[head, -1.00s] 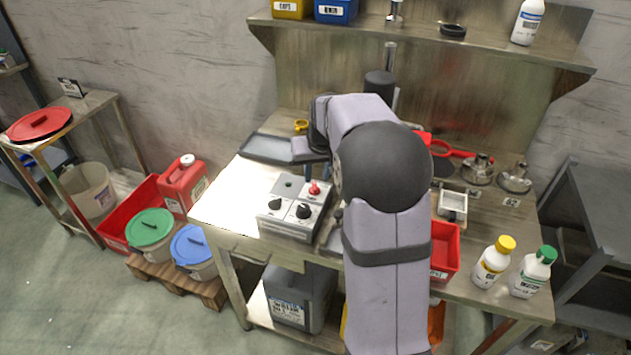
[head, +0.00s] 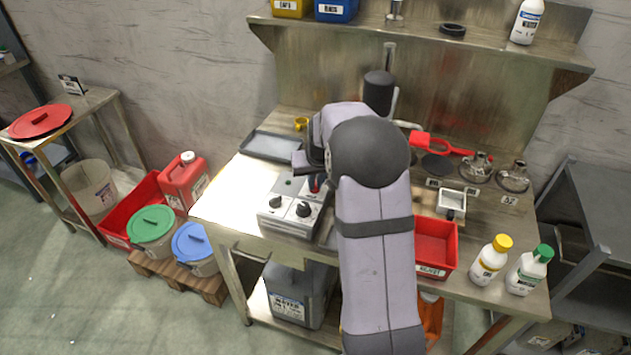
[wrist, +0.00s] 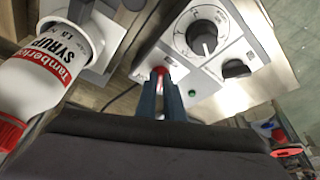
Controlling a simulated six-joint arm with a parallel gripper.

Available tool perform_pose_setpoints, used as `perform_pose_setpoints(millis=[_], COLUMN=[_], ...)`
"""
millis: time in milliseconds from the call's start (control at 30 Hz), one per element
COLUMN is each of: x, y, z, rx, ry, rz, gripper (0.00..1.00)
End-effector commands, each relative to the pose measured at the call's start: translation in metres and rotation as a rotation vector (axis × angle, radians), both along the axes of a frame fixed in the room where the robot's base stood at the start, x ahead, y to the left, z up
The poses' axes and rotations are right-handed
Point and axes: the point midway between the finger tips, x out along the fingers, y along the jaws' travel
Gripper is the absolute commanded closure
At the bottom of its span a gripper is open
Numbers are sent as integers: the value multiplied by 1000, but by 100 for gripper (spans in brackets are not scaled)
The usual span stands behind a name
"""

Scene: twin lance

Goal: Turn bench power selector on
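The grey power selector box (head: 290,214) sits on the bench with two black knobs on its front. Its large dial (wrist: 203,38) shows in the wrist view. A red switch (wrist: 160,71) sits on a pale plate, beside a small green lamp (wrist: 192,93). The lamp also looks green in the head view (head: 289,182). My gripper (wrist: 160,82) is at the red switch, its two blue-grey fingers pointing at it with a narrow gap between them. Whether they grip the switch or only touch it is unclear. The fingers partly hide the switch.
A white syrup bottle (wrist: 38,75) with a red cap is close at the left in the wrist view. A dark tray (head: 270,147) lies behind the box. A red bin (head: 434,247) and yellow-capped (head: 490,262) and green-capped (head: 528,270) bottles stand to the right.

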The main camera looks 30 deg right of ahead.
Motion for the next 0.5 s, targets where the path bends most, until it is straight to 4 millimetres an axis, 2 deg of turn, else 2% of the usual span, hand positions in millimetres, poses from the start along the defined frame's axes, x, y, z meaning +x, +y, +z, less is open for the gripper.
perform_pose_setpoints(millis=[500], x=[0], y=[1], z=[0], rx=[0], ry=[0], rz=[-67], gripper=[100])
